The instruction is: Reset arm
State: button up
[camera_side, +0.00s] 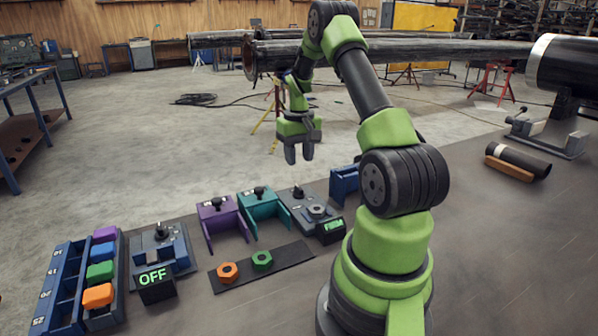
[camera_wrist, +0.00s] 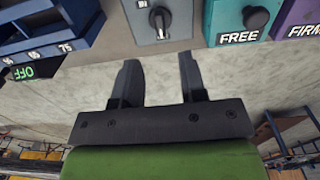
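My arm is green and black and stands at the bench. My gripper (camera_side: 299,152) hangs fingers-down in the air beyond the row of fixtures in the side view. In the wrist view my gripper (camera_wrist: 158,62) shows two dark fingers spread apart with nothing between them. Neither finger touches anything in view. The flanged pipe (camera_side: 420,52) lies raised across the back in the side view, with its flange (camera_side: 250,57) at the left end. My upper arm hides part of it.
An orange nut (camera_side: 228,271) and a green nut (camera_side: 262,260) lie on a dark strip. A purple holder (camera_side: 217,215), a teal holder (camera_side: 262,207), a knob box (camera_side: 163,240), a lit OFF display (camera_side: 153,277) and a blue rack (camera_side: 62,290) line the bench. The floor beyond is mostly clear.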

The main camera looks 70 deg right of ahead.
jog(key=shift+r, duration=0.6)
